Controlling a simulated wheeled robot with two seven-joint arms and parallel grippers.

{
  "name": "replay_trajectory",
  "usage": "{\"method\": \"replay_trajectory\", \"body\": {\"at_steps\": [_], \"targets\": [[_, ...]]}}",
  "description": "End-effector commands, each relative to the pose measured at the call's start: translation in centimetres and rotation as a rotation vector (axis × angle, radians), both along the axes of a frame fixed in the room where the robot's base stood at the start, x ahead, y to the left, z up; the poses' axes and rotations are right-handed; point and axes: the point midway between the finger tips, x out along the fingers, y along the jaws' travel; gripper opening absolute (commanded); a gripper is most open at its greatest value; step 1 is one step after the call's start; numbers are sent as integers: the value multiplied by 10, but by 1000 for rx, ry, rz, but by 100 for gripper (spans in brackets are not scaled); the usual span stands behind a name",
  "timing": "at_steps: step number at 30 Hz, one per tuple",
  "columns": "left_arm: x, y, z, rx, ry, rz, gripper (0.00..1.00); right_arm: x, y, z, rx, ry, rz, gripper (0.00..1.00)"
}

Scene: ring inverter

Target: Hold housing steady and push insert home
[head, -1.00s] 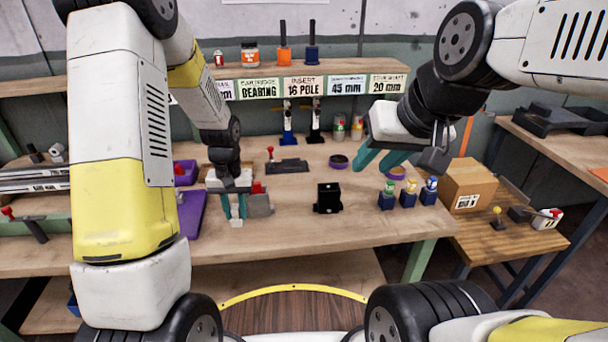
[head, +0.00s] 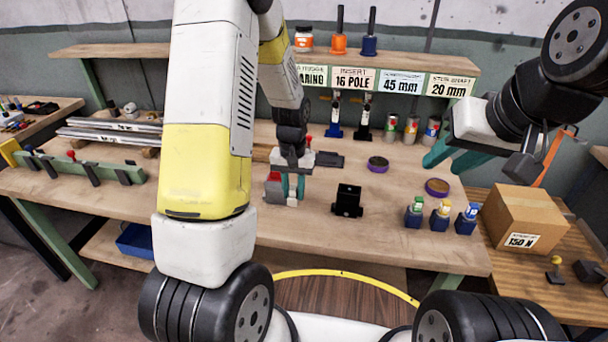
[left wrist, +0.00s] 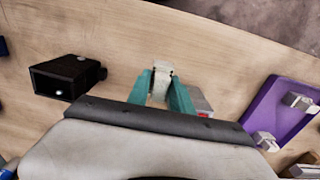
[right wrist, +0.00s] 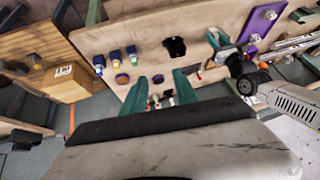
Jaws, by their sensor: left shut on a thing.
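The black housing (head: 347,201) stands on the bench with a square hollow in it. In the left wrist view the housing (left wrist: 68,77) is to the left, its dark opening showing. My left gripper (head: 291,188) is left of the housing and apart from it. It is shut on a small pale piece, probably the insert (left wrist: 161,80), which shows between the teal fingertips. My right gripper (head: 453,157) is open and empty, to the right over the back of the bench. In the right wrist view its fingers (right wrist: 161,92) are spread, with the housing (right wrist: 175,47) beyond.
A grey block with a red part (head: 274,189) sits beside my left gripper. Purple-rimmed rings (head: 378,164) and several capped blue holders (head: 440,216) stand right of the housing. A cardboard box (head: 525,218) is further right. The bench in front of the housing is clear.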

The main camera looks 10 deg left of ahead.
Motion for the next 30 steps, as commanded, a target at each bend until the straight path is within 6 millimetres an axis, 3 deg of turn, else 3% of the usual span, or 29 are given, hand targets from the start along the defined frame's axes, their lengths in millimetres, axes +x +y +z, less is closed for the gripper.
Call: {"method": "replay_trajectory", "body": {"at_steps": [4,9,17,30], "targets": [[0,0,0,0,0,0,0,0,0,0,0,0,0,35],[0,0,0,0,0,0,0,2,2,-3,17,21,-10,62],[0,0,0,0,0,0,0,23,22,-29,190,227,-121,62],[0,0,0,0,0,0,0,83,59,-95,611,681,-480,62]]}}
